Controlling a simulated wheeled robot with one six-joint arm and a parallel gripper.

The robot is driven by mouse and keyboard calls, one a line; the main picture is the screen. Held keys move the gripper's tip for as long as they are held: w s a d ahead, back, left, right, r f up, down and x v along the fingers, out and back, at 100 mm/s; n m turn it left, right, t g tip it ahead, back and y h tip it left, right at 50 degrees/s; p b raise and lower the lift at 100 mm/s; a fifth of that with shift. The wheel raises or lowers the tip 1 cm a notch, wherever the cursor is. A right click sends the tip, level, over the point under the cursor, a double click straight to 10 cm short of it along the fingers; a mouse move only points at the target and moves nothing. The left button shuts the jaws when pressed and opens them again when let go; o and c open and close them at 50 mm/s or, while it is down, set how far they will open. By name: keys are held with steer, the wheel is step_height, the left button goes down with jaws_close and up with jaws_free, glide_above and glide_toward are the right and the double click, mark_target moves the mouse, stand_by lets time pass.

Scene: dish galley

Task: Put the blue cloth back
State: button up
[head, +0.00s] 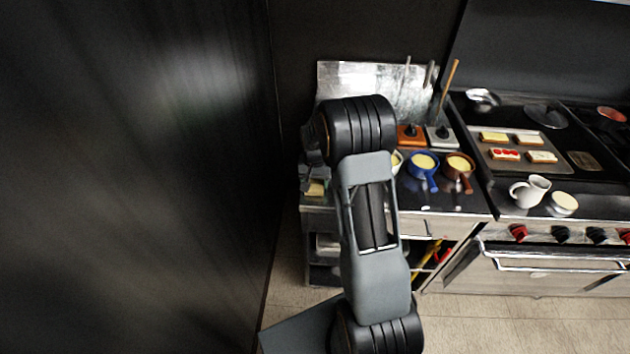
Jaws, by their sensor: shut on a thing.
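My gripper (314,178) is at the left end of the counter, partly hidden behind my own arm. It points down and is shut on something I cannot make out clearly. A small pale yellow thing (315,188) shows right at its fingertips; I cannot tell whether it is held or sits on the counter behind. No blue cloth can be made out in this view. My arm covers part of the counter and the shelves below.
A blue pot (424,179) and a brown pot (464,177) stand on the counter right of my arm. The stove holds a tray of toasts (512,169), a white jug (530,191) and a pale round pot (563,204). A dark wall (130,180) fills the left.

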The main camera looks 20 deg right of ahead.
steer(key=shift+f, duration=0.1)
steer(key=shift+f, duration=0.15)
steer(key=o, duration=0.8)
steer(key=shift+o, duration=0.2)
